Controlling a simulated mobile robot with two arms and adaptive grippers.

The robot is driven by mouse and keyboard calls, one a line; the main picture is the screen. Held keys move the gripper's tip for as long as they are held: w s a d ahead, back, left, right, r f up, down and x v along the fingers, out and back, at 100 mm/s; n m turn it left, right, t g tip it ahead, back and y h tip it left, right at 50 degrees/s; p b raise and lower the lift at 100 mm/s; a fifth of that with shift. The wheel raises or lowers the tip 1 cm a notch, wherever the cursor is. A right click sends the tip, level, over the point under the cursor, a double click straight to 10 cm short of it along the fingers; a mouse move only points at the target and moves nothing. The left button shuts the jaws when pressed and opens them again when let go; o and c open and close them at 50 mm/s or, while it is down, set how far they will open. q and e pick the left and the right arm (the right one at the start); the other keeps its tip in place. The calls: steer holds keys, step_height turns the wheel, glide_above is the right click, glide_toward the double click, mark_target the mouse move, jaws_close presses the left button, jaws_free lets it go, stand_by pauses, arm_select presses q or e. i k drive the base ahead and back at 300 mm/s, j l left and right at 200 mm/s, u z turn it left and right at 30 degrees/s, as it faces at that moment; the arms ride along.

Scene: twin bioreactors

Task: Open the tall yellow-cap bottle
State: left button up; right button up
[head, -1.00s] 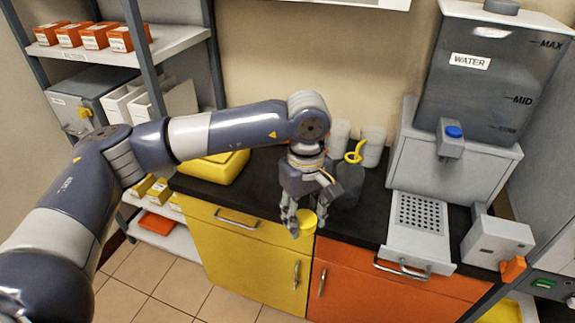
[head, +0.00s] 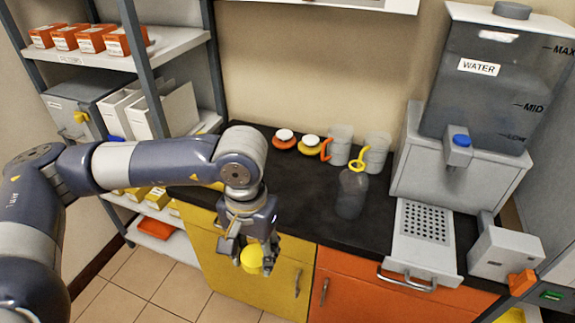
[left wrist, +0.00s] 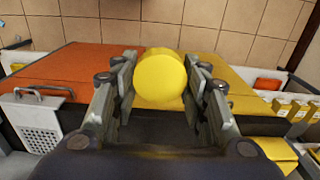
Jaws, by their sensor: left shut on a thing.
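A dark, see-through tall bottle (head: 351,195) stands upright on the black counter. No cap shows on its top. My left gripper (head: 256,262) is shut on a round yellow cap (head: 250,259), which it holds in front of the yellow cabinet, to the left of the bottle and apart from it. In the left wrist view the yellow cap (left wrist: 160,79) sits between the two fingers. My right gripper is not in view.
Behind the bottle stand two pale jugs, one with an orange handle (head: 325,150), one with a yellow handle (head: 358,160). A water dispenser (head: 455,170) stands right. The counter left of the bottle is clear.

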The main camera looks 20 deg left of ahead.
mark_target(353, 184)
steer(key=i+j, duration=0.3)
steer(key=i, duration=0.15)
steer(key=i+j, duration=0.25)
steer(key=i, duration=0.25)
steer(key=j+u, duration=0.05)
